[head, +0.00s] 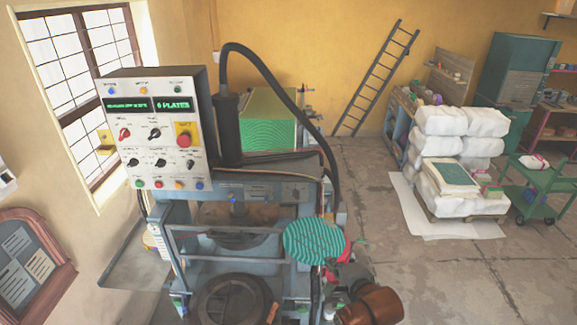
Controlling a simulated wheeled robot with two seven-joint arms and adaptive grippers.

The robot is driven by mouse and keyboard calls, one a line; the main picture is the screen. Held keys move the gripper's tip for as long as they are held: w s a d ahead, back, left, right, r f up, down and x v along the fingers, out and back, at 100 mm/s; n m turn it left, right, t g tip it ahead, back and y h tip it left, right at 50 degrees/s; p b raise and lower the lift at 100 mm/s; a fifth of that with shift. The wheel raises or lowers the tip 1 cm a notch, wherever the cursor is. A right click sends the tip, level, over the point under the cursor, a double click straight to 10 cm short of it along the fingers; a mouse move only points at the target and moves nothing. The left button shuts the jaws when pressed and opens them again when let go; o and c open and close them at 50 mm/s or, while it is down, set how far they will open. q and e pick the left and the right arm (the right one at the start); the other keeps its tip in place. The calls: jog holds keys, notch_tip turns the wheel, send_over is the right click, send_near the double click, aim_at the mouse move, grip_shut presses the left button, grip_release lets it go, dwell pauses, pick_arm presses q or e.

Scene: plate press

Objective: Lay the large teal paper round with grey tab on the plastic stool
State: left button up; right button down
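A teal, ridged round (314,241) shows in front of the press's right side, its face turned toward me. My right gripper (332,264) is at its lower right edge and appears shut on it, holding it up off the floor. The fingertips are small and partly hidden, and I cannot make out the grey tab. Red patches (348,249) show beside the round's right edge; I cannot tell what they belong to. I do not see a plastic stool clearly. My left gripper is not in view.
The plate press (236,190) with its control panel (155,135) fills the left middle. A pallet of white wrapped stacks (440,150) stands at the right, a green cart (535,190) beside it. A ladder (375,78) leans on the wall. The floor at front right is clear.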

jog(key=s+d+r+m+h, duration=0.1)
jog(key=d+r+m+h, duration=0.3)
jog(key=d+r, duration=0.5)
pick_arm(q)
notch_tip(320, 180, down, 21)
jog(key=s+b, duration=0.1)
jog(key=b, duration=1.9)
jog(key=shift+b, duration=0.4)
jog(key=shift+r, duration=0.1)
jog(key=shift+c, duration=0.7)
pick_arm(e)
notch_tip(320, 180, down, 22)
jog(key=shift+w+a, duration=0.3)
